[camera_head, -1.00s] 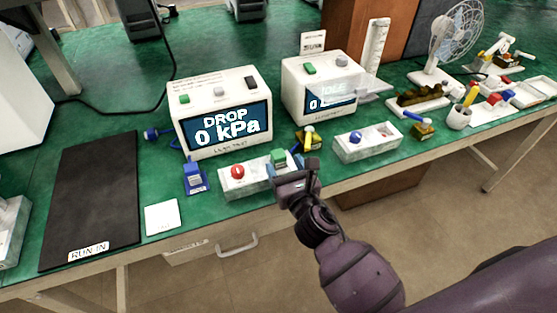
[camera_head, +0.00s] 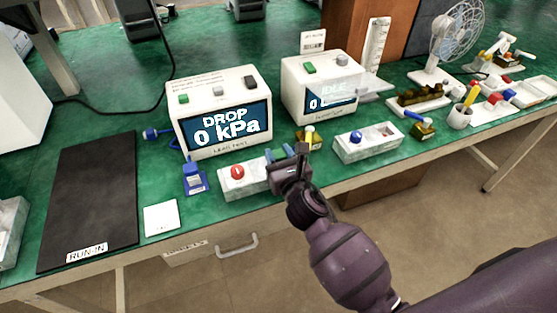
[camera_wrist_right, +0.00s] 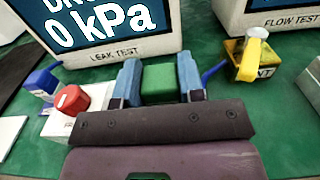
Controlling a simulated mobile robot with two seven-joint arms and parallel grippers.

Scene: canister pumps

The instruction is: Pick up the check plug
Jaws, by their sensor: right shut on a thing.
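In the right wrist view, a green block (camera_wrist_right: 160,84), which looks like the check plug, sits between the two blue fingers of my right gripper (camera_wrist_right: 160,78). The fingers touch its sides. In the head view my right gripper (camera_head: 279,154) is over the right end of a white box (camera_head: 250,181) with a red knob (camera_head: 237,172). My left gripper is out of view.
The leak test unit (camera_head: 222,112) stands behind the box, and the flow unit (camera_head: 312,88) behind to the right. A blue fitting (camera_head: 194,178) stands left, a yellow one (camera_head: 311,139) right. The black mat (camera_head: 92,195) is bare.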

